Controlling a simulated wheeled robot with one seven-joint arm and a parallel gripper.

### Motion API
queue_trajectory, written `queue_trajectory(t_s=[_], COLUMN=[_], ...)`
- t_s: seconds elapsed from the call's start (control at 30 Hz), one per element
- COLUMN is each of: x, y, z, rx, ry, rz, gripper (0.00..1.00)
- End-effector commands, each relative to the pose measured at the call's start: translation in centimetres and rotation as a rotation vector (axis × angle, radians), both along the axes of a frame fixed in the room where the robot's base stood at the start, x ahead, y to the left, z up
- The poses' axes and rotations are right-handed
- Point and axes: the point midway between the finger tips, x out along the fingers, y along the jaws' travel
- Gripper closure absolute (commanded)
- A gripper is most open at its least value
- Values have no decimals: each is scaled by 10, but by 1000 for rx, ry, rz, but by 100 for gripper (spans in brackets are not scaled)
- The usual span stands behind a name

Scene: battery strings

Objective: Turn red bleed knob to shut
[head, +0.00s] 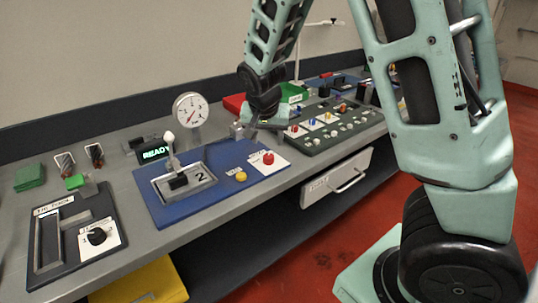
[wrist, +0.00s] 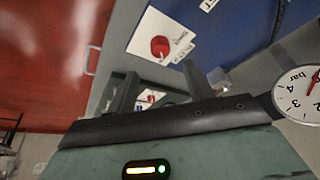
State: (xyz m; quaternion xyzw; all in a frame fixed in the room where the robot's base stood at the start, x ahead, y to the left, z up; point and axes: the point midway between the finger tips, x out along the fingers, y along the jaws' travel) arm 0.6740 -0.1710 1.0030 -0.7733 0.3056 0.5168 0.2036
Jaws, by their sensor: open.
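The red bleed knob (head: 268,158) sits on a white plate at the right end of the blue panel (head: 238,200). In the wrist view the red knob (wrist: 160,47) shows on its white plate, just beyond the fingertips. The writing on that plate is too small to read. My gripper (head: 246,130) is above and behind the panel's right end, apart from the knob. In the wrist view my gripper (wrist: 159,85) has its two fingers spread with nothing held between them.
A pressure gauge (head: 190,109) stands behind the blue panel, close to my gripper's left. A lever with a white ball (head: 169,136) and a yellow button (head: 241,175) are on the panel. A green control board (head: 330,125) with several knobs lies to the right.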

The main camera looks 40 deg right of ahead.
Motion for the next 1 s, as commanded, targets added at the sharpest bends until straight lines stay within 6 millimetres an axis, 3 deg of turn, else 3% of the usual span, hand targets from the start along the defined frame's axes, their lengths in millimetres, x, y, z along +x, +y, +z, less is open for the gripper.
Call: queue_trajectory(t_s=[0.2, 0.4, 0.83, 0.87, 1.0], x=[12, 20, 23, 23, 23], y=[-13, -19, -21, -21, -21], z=[-42, -66, -76, -76, -76], rx=[-2, 0, 1, 1, 1], ry=[3, 2, -1, -1, -1], rz=[-2, 1, 0, 0, 0], gripper=[48, 48, 48, 51, 90])
